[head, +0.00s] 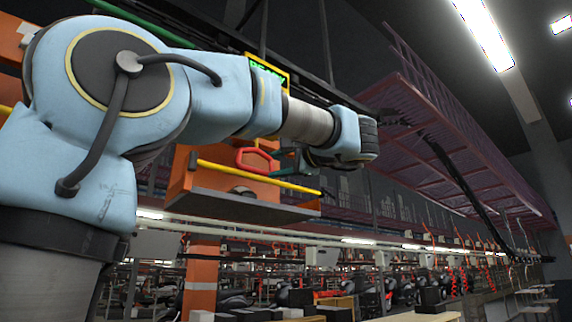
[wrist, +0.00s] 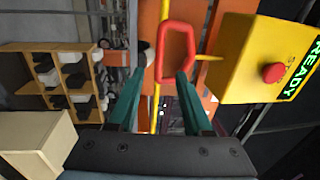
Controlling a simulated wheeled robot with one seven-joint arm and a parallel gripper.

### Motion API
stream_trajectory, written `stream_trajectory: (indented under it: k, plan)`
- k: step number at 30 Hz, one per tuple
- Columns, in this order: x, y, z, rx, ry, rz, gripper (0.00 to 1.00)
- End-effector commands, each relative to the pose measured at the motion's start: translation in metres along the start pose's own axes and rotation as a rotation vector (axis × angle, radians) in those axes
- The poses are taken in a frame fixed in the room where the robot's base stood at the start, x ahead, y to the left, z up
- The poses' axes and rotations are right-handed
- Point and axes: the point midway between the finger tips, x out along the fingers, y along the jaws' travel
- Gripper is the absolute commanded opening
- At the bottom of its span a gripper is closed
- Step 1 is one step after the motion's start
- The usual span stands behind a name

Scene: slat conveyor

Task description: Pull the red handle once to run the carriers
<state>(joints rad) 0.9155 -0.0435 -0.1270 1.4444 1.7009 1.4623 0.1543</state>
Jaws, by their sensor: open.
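The red handle (wrist: 160,48) is a closed loop in the upper middle of the wrist view. In the head view the red handle (head: 240,160) hangs in front of an orange housing. My gripper (wrist: 161,73) has its two teal fingers apart, with nothing clamped between them. The loop's lower left side shows between the fingertips, and the right fingertip overlaps the loop's lower part. I cannot tell whether it touches. In the head view my gripper (head: 280,160) is just right of the handle, partly hidden by my wrist.
A yellow box (wrist: 235,60) with a red button (wrist: 274,73) and a green READY sign (wrist: 303,70) is right of the handle. A yellow bar (head: 255,176) crosses by the handle, above a grey tray (head: 240,207). A wooden shelf (wrist: 98,75) stands left.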

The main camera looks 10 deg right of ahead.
Motion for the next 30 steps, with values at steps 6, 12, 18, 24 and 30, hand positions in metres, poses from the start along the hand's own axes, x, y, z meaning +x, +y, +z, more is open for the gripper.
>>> stream_trajectory:
  k: [6,12,18,24,30]
  plan:
    - [0.034,-0.004,0.001,0.004,-0.005,0.000,0.50]
    - [0.071,0.003,0.000,0.001,-0.004,0.001,0.50]
    - [0.093,0.002,0.000,0.002,-0.002,0.001,0.50]
    - [0.098,0.001,0.000,0.001,0.000,0.001,0.50]
    - [0.098,0.001,0.000,0.001,0.000,0.001,0.43]
